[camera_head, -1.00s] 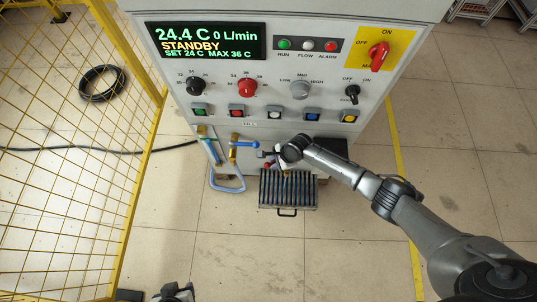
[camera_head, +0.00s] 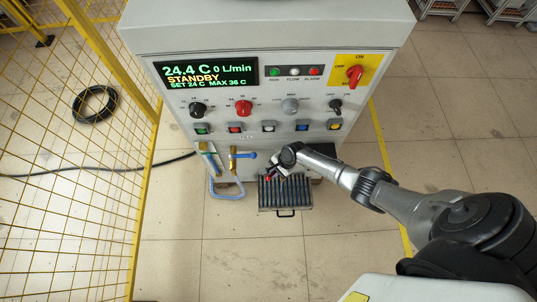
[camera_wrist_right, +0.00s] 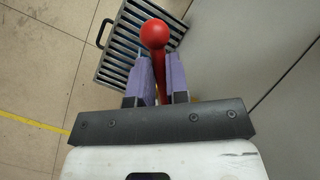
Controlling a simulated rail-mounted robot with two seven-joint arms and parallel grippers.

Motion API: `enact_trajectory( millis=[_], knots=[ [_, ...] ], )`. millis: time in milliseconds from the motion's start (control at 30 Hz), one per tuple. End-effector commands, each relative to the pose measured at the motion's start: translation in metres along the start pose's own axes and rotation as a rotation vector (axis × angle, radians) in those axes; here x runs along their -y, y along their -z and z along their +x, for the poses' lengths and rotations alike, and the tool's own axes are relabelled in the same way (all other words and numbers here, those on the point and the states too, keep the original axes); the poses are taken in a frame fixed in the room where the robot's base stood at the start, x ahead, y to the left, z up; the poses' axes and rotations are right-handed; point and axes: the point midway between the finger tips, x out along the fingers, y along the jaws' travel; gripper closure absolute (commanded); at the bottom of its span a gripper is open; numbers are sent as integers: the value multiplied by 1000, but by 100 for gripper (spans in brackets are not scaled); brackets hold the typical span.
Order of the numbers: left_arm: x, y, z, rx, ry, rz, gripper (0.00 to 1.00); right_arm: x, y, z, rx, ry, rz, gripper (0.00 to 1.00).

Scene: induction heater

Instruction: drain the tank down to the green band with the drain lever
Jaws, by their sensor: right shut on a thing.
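The drain lever is a red bar with a round ball end (camera_wrist_right: 155,34); its red end also shows small in the head view (camera_head: 268,178). My right gripper (camera_wrist_right: 158,75) is shut on the lever, a purple finger on each side of the shaft, with the ball standing out past the fingertips. In the head view the right gripper (camera_head: 277,170) is low at the cabinet front, above the drain grate. My left gripper is out of view.
A dark slatted drain grate (camera_head: 285,210) lies on the floor below the lever. A brass valve with a blue handle (camera_head: 243,155) is left of my gripper. The display (camera_head: 207,72) reads 24.4 C, 0 L/min, STANDBY. Yellow fencing (camera_head: 75,150) stands left; floor in front is open.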

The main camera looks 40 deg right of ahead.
Motion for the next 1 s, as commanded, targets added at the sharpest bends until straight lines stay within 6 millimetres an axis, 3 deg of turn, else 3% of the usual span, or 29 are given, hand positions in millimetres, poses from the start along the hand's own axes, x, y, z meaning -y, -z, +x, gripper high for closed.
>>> enact_trajectory(
  millis=[767,800,1000],
  knots=[
    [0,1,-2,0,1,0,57,-8,4,-3,18,-32,-77,100],
    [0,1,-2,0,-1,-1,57,-8,4,-3,18,-32,-77,84],
    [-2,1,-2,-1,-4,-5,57,-8,4,-3,17,-32,-77,65]
  ],
)
